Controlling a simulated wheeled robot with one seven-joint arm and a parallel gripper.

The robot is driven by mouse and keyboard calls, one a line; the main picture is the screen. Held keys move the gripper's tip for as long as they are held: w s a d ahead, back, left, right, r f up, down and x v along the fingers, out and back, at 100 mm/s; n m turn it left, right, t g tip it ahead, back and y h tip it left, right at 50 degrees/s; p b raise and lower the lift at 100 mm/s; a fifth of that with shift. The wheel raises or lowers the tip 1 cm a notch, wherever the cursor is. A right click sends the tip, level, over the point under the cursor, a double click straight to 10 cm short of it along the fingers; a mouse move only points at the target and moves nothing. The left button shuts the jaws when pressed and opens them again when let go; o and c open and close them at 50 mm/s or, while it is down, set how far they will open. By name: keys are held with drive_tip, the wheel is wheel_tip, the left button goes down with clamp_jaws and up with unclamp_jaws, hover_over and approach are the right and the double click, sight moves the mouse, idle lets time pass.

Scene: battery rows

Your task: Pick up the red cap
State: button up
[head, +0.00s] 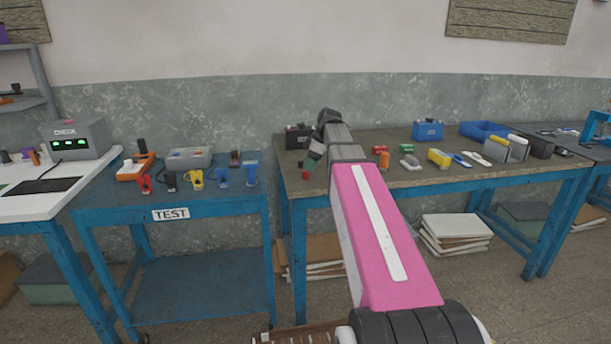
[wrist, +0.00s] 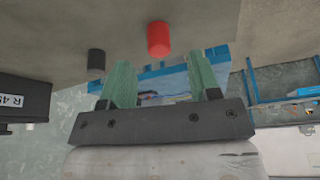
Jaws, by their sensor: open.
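The red cap (wrist: 159,39) stands on the tabletop in the wrist view, beyond the fingertips and roughly in line with the gap between them. In the head view the red cap (head: 305,176) is small, at the front left edge of the right-hand table. My gripper (wrist: 160,78) has its two green fingers spread, with nothing between them. In the head view my gripper (head: 309,162) is just above the cap, partly hidden by my arm.
A black cap (wrist: 96,60) stands beside the red one. A black labelled battery (wrist: 22,97) is at the left in the wrist view. The table (head: 470,172) also holds a blue box (head: 427,130) and several small items. The TEST table (head: 110,205) stands left, across a gap.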

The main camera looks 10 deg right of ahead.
sight(306, 174)
drive_tip(key=x, duration=0.4)
drive_tip(key=shift+f, duration=0.15)
drive_tip(key=c, duration=1)
drive_tip(key=shift+o, duration=0.2)
